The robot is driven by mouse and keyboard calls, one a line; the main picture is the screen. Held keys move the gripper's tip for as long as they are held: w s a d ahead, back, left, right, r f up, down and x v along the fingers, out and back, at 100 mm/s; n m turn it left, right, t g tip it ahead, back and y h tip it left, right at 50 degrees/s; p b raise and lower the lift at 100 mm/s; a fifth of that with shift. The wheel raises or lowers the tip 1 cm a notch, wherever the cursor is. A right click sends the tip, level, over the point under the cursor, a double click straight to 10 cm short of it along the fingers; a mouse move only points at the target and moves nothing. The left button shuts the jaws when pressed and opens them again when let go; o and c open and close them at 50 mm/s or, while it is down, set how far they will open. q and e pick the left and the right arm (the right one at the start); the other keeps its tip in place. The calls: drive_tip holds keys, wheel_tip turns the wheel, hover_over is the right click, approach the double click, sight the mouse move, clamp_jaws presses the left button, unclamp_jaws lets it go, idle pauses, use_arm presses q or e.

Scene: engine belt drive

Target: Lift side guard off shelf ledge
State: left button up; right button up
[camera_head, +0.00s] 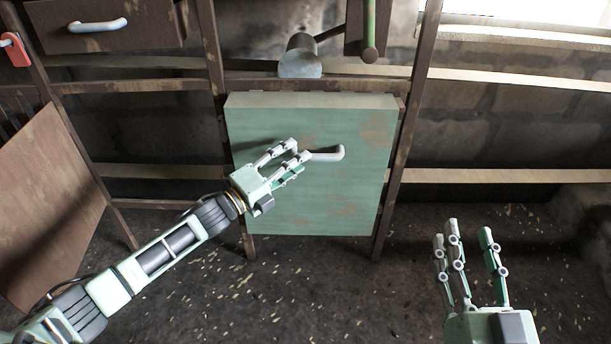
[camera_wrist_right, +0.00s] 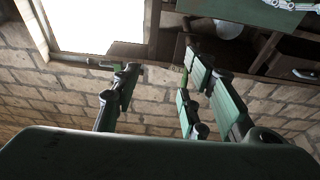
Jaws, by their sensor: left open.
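The side guard appears to be the green, worn panel (camera_head: 330,205) with a pale handle (camera_head: 327,154) on its front. It is upright against the brown shelf frame, its top edge just under a shelf ledge (camera_head: 270,83). My left gripper (camera_head: 296,163) is open in front of the panel. Its fingertips are close to the left end of the handle; I cannot tell whether they touch. My right gripper (camera_head: 468,240) is open and empty, low and to the right of the panel. Its spread fingers also show in the right wrist view (camera_wrist_right: 160,95).
A grey metal cylinder (camera_head: 300,58) stands above the panel. A drawer (camera_head: 100,25) with a white handle is at the upper left, and a brown board (camera_head: 50,210) leans at the left. Shelf posts (camera_head: 408,130) flank the panel. The speckled floor in front is clear.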

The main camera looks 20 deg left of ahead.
use_arm(q)
drive_tip(key=shift+x, duration=0.95)
drive_tip(key=c, duration=1)
clamp_jaws()
drive_tip(key=shift+s+f, duration=0.1)
use_arm(e)
drive_tip(key=shift+s+r+t, duration=0.2)
drive_tip(key=shift+r+t, duration=0.1)
drive_tip(key=shift+r, duration=0.25)
drive_tip(key=shift+s+r+t, duration=0.2)
drive_tip(key=shift+r+t, duration=0.1)
drive_tip(key=shift+r, duration=0.25)
use_arm(q)
drive_tip(key=shift+f, duration=0.1)
drive_tip(key=shift+r, duration=0.2)
